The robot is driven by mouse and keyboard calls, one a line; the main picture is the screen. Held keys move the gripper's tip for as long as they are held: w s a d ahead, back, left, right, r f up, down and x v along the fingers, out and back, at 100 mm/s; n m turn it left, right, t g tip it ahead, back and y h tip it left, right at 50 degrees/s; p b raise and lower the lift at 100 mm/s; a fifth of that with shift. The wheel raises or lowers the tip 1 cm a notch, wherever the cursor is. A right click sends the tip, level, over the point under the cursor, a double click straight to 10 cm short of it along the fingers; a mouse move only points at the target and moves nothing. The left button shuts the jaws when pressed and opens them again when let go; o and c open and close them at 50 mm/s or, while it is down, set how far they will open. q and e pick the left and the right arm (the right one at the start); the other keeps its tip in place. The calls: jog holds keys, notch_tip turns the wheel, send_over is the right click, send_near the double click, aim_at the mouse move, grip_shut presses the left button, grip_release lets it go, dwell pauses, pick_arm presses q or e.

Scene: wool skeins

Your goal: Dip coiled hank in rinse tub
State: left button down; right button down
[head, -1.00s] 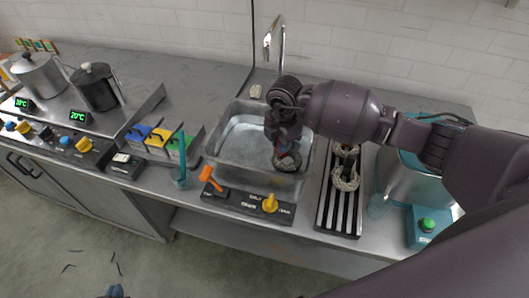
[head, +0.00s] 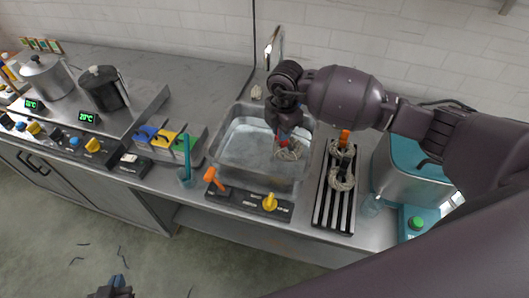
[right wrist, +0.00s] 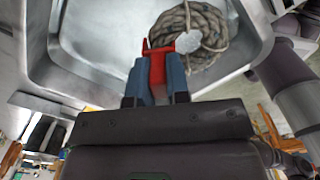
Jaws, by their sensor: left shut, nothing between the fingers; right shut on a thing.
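The coiled hank (head: 289,150) is a grey-beige rope ring with a red tag. It hangs from my right gripper (head: 281,139) over the right part of the rinse tub (head: 222,150), a steel basin with water. In the right wrist view the fingers (right wrist: 157,82) are shut on the red tag (right wrist: 158,57), and the coil (right wrist: 192,32) lies beyond them. I cannot tell whether the coil touches the water. My left gripper (head: 113,287) shows only partly at the bottom left edge, shut and empty, far from the tub.
A slatted drain rack (head: 323,205) right of the tub holds other hanks (head: 342,176) with an orange tag. A faucet (head: 273,45) stands behind the tub. An orange lever (head: 211,176) and yellow knob (head: 270,202) sit in front.

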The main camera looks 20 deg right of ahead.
jog(key=shift+r+p, duration=0.55)
jog(key=shift+r, duration=0.4)
jog(key=shift+r+p, duration=0.4)
jog(key=shift+r, duration=0.4)
pick_arm(q)
jog(key=shift+s+r, duration=0.45)
jog(key=shift+s, duration=0.05)
pick_arm(e)
jog(key=shift+r, duration=0.35)
pick_arm(q)
jog(key=shift+r, duration=0.1)
pick_arm(e)
jog(key=shift+r, duration=1.5)
